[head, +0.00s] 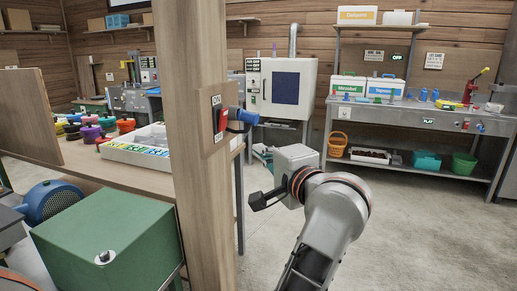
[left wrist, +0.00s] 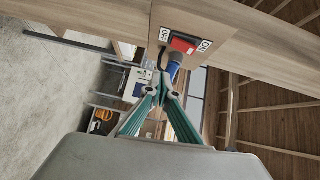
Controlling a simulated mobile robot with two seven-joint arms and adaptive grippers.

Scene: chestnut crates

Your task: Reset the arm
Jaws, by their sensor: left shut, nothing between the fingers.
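My left arm comes up from the bottom of the head view, and its gripper (head: 256,201) points left, to the right of the wooden post. The gripper is shut and empty; its teal fingers meet at the tips in the left wrist view (left wrist: 166,82). On the post is a red switch box (head: 220,122) with a blue plug-like part (head: 242,116) sticking out to the right. The gripper is below and right of that part in the head view. In the left wrist view the red box (left wrist: 184,44) and blue part (left wrist: 174,66) appear just beyond the fingertips. My right gripper is not seen.
The wooden post (head: 187,200) stands close on the left. Behind it a workbench holds colourful knobs and a white tray (head: 135,152). A green box (head: 105,240) is at lower left. A shelf unit (head: 420,112) stands at back right. The concrete floor (head: 430,220) is open.

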